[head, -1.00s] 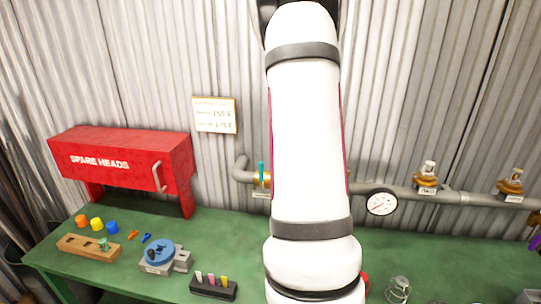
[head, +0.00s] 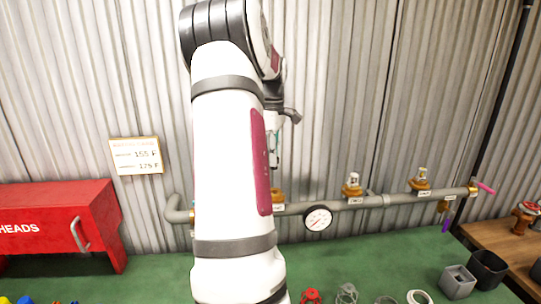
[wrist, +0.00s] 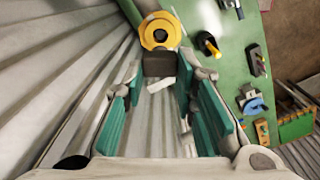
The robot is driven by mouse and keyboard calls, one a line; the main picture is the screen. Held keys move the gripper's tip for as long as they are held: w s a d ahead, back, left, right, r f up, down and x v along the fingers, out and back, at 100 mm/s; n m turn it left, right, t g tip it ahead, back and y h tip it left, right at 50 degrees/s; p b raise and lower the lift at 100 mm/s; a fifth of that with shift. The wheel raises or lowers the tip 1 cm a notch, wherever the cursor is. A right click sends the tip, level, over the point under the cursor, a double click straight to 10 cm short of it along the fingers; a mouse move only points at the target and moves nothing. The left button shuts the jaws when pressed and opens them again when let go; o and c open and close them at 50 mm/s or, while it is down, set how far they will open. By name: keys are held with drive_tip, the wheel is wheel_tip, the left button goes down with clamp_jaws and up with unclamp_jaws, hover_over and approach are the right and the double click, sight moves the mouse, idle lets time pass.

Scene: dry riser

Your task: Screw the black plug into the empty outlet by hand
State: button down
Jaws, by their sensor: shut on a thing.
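My gripper (wrist: 158,78) has teal fingers and is shut on the black plug (wrist: 158,62), a dark blocky piece between the fingertips in the wrist view. A brass outlet ring (wrist: 160,22) with a dark centre lies just beyond the plug. A gap between plug and outlet cannot be judged. In the head view my gripper (head: 273,152) points down above a brass outlet (head: 278,194) on the grey pipe, beside my arm. That outlet shows no head on top. My arm hides the pipe to its left, and the plug is not clear there.
The grey pipe (head: 340,204) runs along the corrugated wall with a gauge (head: 318,218). Two outlets to the right carry heads (head: 353,184) (head: 421,179). A red cabinet (head: 60,225) stands left on the green bench (head: 385,250). Grey and black bins (head: 458,281) (head: 488,268) stand right.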

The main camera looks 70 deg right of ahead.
drive_tip(key=shift+s+r+p, duration=0.1)
drive_tip(key=shift+s+p, duration=0.05)
drive_tip(key=shift+p, duration=0.45)
drive_tip(key=shift+f, duration=2.9)
drive_tip(key=shift+p, duration=0.85)
drive_tip(key=shift+f+p, duration=0.4)
drive_tip(key=shift+f, duration=1.25)
drive_tip(key=m, duration=0.1)
drive_tip(key=m+b, duration=0.1)
drive_tip(key=m, duration=0.1)
drive_tip(key=shift+w+d+f, duration=0.1)
drive_tip(key=shift+w, duration=0.1)
drive_tip(key=shift+s+m+b, duration=0.15)
drive_tip(key=shift+m+b, duration=0.25)
drive_tip(key=shift+m, duration=1)
